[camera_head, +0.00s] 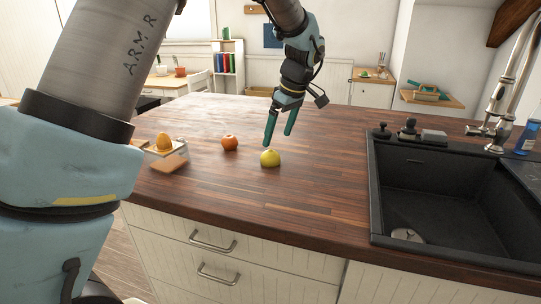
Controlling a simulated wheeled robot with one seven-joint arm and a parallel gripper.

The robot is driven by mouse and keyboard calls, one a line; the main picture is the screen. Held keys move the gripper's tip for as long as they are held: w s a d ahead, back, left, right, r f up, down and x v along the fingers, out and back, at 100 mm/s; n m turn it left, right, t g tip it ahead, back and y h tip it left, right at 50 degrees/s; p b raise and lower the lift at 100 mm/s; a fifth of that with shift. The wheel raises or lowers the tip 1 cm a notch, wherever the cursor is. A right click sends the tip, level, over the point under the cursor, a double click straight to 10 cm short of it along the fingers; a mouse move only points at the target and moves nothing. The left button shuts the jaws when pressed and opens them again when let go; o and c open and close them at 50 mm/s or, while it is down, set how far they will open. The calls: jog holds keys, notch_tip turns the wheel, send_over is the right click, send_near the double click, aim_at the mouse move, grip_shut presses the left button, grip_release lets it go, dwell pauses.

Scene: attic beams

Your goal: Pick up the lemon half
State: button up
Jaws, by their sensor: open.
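The lemon half (270,158) is a small yellow-green dome resting on the dark wooden countertop (235,195), left of the sink. My gripper (277,138) has two green fingers pointing down, just above and behind the lemon half in the picture. The fingers are apart and nothing shows between them. I cannot tell the exact height of the fingertips over the counter.
An orange fruit (229,142) lies left of the lemon half. A small stand (168,163) with an orange-yellow item sits at the left counter edge. A black sink (440,170) with a tall faucet is at right. The front counter middle is clear.

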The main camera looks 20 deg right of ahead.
aim_at(272, 152)
jog(key=p+x, duration=0.2)
jog(key=x, duration=0.5)
jog(key=shift+a+f+p, duration=0.1)
jog(key=shift+a+p, duration=0.1)
jog(key=shift+p, duration=0.1)
jog(key=shift+c, duration=0.2)
jog(key=c, duration=1.2)
